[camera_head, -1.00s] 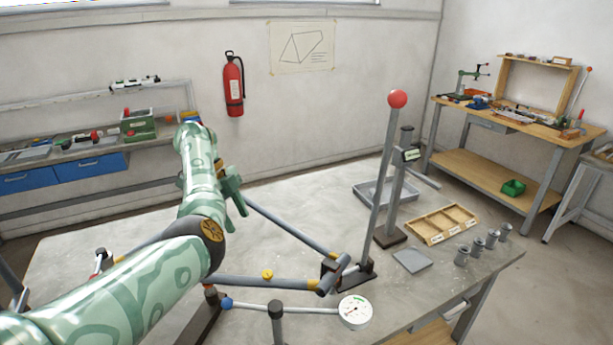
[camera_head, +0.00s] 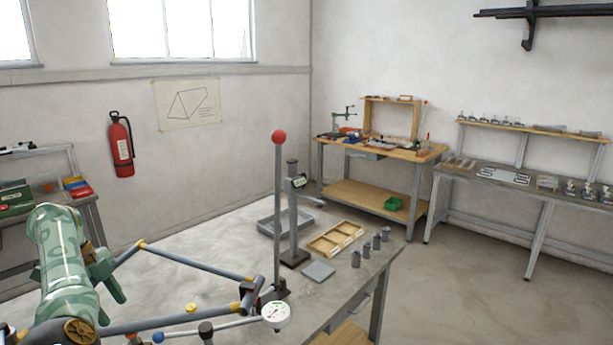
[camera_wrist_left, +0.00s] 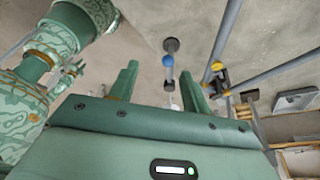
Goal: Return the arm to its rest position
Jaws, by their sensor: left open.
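My left arm comes in at the lower left of the head view, in green patterned casing. Its gripper (camera_head: 108,276) is beside the frame jig, its fingers partly hidden behind the arm. In the left wrist view the two green fingers (camera_wrist_left: 160,86) stand apart with nothing between them. Past them lie the table top, a blue ball end (camera_wrist_left: 168,61) and grey tubes. The frame tubes (camera_head: 200,262) with yellow joints lie on the grey table (camera_head: 215,235), right of the gripper.
A lever with a red knob (camera_head: 279,137) and a post (camera_head: 293,220) rise from the table. A dial gauge (camera_head: 276,315), grey tray (camera_head: 268,228), wooden compartment tray (camera_head: 325,246), grey plate (camera_head: 318,271) and several grey cylinders (camera_head: 365,250) are nearby. The far left table area is bare.

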